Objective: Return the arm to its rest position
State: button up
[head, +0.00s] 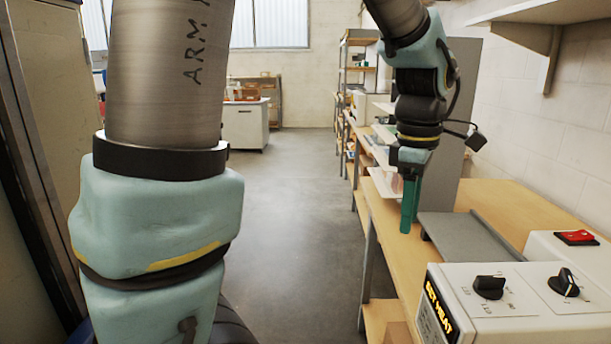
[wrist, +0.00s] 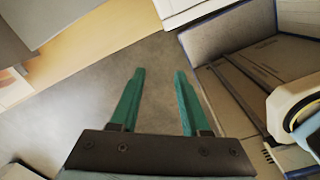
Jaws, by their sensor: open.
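My gripper (head: 409,203) hangs at the end of my arm on the right side of the head view, pointing down by the left edge of the wooden bench (head: 515,212). In the wrist view, the two green fingers of my gripper (wrist: 158,85) stand apart with nothing between them. Grey floor shows beyond them. In the head view the fingers overlap each other, and whether they touch the bench cannot be told.
A cream laminator (head: 500,310) with two black knobs and a red switch (head: 576,238) stands on the bench at the lower right. A grey flat tray (head: 468,238) lies behind it. A wall shelf (head: 560,10) hangs above. The floor aisle (head: 295,200) is clear.

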jog(key=w+a+f+m, duration=0.1)
jog(key=a+f+m, duration=0.2)
jog(key=a, duration=0.5)
jog(key=a+f+m, duration=0.3)
jog(key=a+m, duration=0.2)
jog(key=a, duration=0.3)
jog(key=w+a+f+m+t, duration=0.1)
jog(key=a+f+m, duration=0.3)
jog(key=a, duration=0.5)
jog(key=shift+w+m, duration=0.3)
jog(key=shift+a, duration=0.1)
